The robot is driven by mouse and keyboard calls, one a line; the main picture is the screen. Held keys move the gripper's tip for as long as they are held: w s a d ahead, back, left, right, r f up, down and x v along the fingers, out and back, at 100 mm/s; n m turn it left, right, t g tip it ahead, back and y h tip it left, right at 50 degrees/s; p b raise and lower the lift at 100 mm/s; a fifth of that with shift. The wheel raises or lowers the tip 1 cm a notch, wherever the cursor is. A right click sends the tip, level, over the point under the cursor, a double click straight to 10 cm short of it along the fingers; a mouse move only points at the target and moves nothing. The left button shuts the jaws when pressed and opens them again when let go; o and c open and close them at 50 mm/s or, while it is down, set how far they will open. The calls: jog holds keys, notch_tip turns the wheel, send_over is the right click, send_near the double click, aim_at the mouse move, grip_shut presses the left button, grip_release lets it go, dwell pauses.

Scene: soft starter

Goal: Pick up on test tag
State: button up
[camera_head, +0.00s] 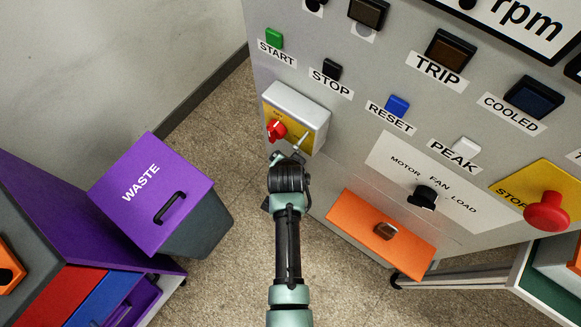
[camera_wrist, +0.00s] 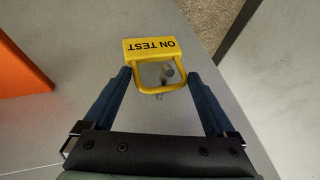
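The yellow on test tag (camera_wrist: 150,47) shows in the wrist view, its lettering upside down. It has a yellow loop handle, and a small grey peg-like piece shows inside the loop. My gripper (camera_wrist: 158,75) is open, with one dark blue finger on each side of the loop and visible gaps between. In the head view my gripper (camera_head: 284,162) is at the panel's lower left, just below the red knob (camera_head: 277,130). I cannot make out the tag in the head view; my gripper seems to hide it.
The grey panel carries an orange drawer (camera_head: 380,232) right of my gripper and a red stop button (camera_head: 547,211) farther right. A purple waste bin (camera_head: 152,195) stands to the left. Bare floor shows between bin and panel.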

jog(key=c, duration=0.7)
